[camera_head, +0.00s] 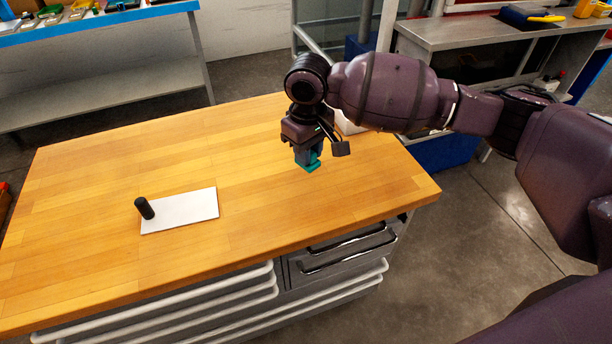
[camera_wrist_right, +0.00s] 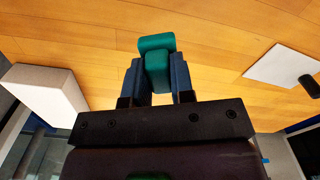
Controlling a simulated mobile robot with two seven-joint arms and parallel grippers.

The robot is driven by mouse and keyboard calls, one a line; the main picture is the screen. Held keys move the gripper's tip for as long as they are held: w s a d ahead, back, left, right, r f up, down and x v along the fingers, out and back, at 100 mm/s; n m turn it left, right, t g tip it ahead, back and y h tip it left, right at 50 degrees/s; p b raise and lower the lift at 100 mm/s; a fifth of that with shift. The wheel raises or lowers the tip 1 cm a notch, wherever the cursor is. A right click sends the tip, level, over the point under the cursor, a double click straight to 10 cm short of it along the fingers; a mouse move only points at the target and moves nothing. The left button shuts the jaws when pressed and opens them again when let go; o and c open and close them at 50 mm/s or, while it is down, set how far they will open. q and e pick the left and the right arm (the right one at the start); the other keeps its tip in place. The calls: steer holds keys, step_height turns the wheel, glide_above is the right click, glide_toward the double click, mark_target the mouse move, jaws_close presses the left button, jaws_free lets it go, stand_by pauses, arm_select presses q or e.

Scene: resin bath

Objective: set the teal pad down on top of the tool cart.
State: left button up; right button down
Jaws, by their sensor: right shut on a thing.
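The teal pad (camera_head: 311,164) is held in my right gripper (camera_head: 307,155), above the right part of the tool cart's wooden top (camera_head: 110,160). In the right wrist view the teal pad (camera_wrist_right: 156,60) sits between the two fingers of the gripper (camera_wrist_right: 157,82), which are shut on it. The wooden top (camera_wrist_right: 215,40) shows behind the pad; the size of the gap between them is hard to tell. My left gripper is not in view.
A white plate (camera_head: 185,210) lies on the cart top at left of centre, with a black cylinder (camera_head: 145,208) at its left end. A white block (camera_wrist_right: 47,92) stands near my right gripper, mostly hidden behind it in the head view. The middle of the top is clear.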

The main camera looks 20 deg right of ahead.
steer(key=shift+f, duration=1.1)
step_height(320, 180, down, 5)
steer(key=shift+f+b, duration=0.2)
steer(key=shift+b, duration=0.65)
steer(key=shift+f, duration=0.15)
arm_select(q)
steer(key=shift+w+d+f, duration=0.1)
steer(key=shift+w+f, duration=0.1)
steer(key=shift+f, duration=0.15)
arm_select(e)
steer(key=c, duration=1)
jaws_free()
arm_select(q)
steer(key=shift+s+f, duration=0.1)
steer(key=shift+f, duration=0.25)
